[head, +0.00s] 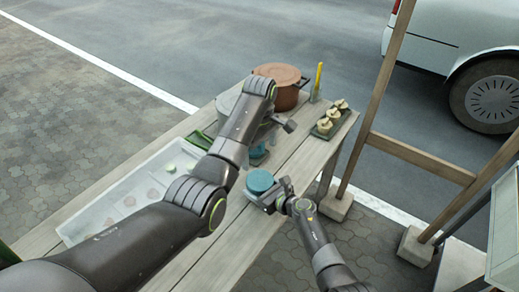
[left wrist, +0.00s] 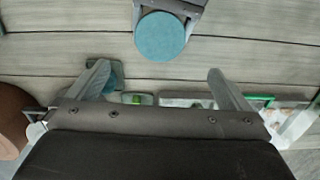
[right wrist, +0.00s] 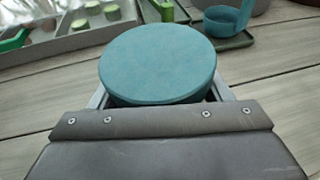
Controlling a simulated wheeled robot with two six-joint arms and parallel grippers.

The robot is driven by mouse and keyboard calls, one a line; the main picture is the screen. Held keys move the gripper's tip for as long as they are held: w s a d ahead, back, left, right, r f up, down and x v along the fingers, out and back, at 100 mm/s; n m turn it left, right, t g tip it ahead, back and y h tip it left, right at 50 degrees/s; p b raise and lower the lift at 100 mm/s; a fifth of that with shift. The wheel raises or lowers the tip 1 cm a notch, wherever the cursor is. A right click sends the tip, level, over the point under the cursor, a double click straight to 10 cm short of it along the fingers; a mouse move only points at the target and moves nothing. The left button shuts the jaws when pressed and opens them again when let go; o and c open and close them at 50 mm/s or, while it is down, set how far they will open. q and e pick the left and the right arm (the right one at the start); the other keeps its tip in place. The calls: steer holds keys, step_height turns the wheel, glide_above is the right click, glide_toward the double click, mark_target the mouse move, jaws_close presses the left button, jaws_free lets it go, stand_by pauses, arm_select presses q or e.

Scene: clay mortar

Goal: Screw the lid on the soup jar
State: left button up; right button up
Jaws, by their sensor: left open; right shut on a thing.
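A round teal lid (head: 260,180) sits level in my right gripper (head: 268,197), above the plank table near its right edge. The lid shows large between the fingers in the right wrist view (right wrist: 158,60) and at the top of the left wrist view (left wrist: 160,36). The right gripper is shut; whether a jar body is under the lid is hidden. My left gripper (left wrist: 160,84) is open and empty, with its fingers spread above the table, on the far side of the lid in the head view.
A pale tray (head: 88,222) with several slices lies at the left. A brown lidded pot (head: 288,95) stands at the far end, near a green tray (head: 326,127) with several pale pieces. A teal cup (right wrist: 226,20) stands behind the lid. A wooden frame (head: 420,158) stands right of the table.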

mark_target(260, 179)
arm_select(q)
step_height(260, 179, down, 12)
steer(key=shift+f, duration=0.1)
stand_by(0.7)
steer(key=c, duration=1.1)
steer(key=m, duration=0.6)
steer(key=shift+m, duration=0.4)
steer(key=o, duration=1.1)
